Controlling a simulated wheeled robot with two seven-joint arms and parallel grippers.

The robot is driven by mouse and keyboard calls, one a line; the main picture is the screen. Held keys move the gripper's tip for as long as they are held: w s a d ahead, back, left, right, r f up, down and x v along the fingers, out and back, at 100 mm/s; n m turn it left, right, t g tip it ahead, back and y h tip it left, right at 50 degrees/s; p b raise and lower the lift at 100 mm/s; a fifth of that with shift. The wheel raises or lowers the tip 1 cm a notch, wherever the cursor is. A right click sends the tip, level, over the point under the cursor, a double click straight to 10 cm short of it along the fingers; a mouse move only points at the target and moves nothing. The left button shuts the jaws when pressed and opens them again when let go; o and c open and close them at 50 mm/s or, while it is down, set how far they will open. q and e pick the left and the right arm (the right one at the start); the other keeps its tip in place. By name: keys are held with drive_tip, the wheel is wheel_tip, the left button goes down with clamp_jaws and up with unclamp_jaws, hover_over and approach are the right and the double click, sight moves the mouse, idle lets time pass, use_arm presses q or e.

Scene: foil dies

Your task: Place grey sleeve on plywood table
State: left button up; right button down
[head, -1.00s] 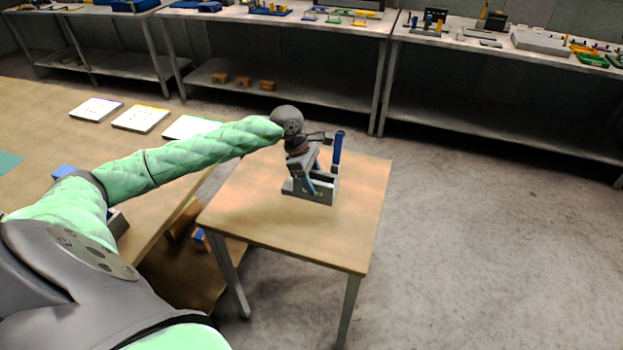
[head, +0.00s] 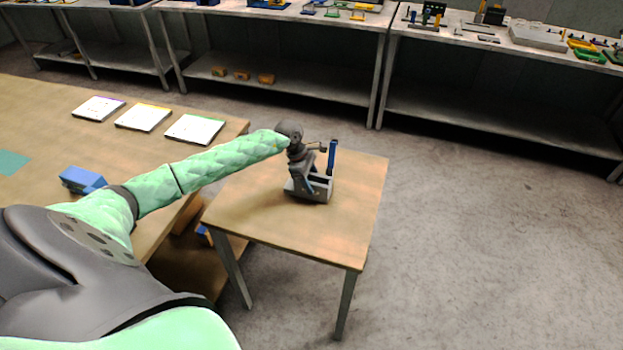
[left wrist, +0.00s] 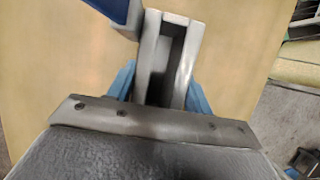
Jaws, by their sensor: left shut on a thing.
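The grey sleeve (head: 321,194) is a small box with an open slot, on or just above the small wooden table (head: 290,228). A blue upright piece (head: 332,157) rises at its far right side. My left gripper (head: 312,184) reaches down to the sleeve. In the left wrist view, its blue fingers (left wrist: 160,95) stand on both sides of the grey sleeve (left wrist: 150,60) and are shut on it. The blue piece (left wrist: 118,8) shows at the top. Whether the sleeve's underside touches the table is hidden. My right gripper is not in view.
A larger wooden table (head: 50,115) at left holds several white trays and a blue block (head: 82,180). Long shelf benches with parts stand along the back wall. The small table's front and right are bare, with open floor to its right.

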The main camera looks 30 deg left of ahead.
use_arm(q)
drive_tip(key=shift+f, duration=0.3)
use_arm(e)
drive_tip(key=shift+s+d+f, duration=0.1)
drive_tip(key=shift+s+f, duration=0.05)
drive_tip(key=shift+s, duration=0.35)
use_arm(q)
drive_tip(key=shift+f, duration=0.1)
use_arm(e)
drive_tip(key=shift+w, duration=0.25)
use_arm(q)
drive_tip(key=o, duration=1.1)
drive_tip(key=shift+o, duration=0.2)
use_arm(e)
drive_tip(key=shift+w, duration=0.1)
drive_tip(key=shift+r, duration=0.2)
